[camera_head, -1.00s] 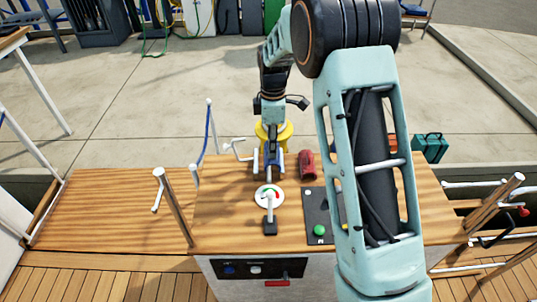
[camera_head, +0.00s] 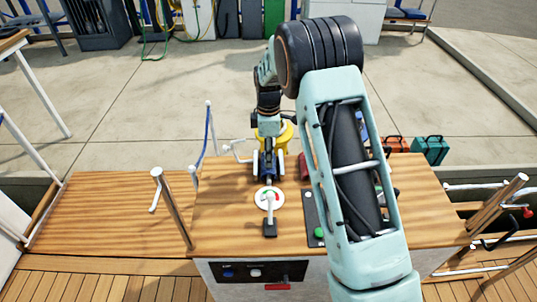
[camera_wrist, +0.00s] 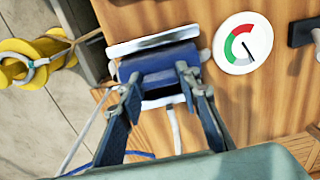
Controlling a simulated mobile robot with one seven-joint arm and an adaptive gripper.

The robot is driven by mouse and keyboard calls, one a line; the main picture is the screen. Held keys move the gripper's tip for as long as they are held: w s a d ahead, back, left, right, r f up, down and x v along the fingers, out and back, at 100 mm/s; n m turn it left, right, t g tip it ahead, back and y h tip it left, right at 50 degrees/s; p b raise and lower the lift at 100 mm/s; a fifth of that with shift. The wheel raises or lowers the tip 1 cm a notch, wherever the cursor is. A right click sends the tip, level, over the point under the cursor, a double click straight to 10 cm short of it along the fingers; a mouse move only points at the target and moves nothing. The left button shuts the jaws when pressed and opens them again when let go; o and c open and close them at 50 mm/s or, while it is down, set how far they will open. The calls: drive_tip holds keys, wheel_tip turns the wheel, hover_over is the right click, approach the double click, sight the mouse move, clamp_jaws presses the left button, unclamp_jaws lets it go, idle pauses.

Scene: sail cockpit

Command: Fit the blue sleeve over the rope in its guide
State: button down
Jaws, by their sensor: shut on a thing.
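My gripper (camera_wrist: 160,77) is shut on the blue sleeve (camera_wrist: 158,61), with one finger toward each end of it, in the wrist view. The sleeve lies crosswise between pale metal parts that look like the guide (camera_wrist: 150,43). I cannot tell whether the sleeve is around the rope or just above it; the rope inside the guide is hidden. In the head view my gripper (camera_head: 267,172) is over the far part of the wooden table, just behind the round dial, and the sleeve is mostly hidden there.
A white dial (camera_wrist: 240,43) with a green and red ring sits beside the guide. A yellow bollard-like post (camera_head: 286,135) stands behind the table. A red object (camera_head: 304,166) is partly hidden by my arm. A post with blue rope (camera_head: 207,135) rises at left. The left tabletop is clear.

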drive_tip(key=c, duration=1.4)
unclamp_jaws()
drive_tip(key=shift+c, duration=0.2)
wheel_tip(320, 180, up, 12)
drive_tip(key=p, duration=0.2)
drive_tip(key=shift+r, duration=0.2)
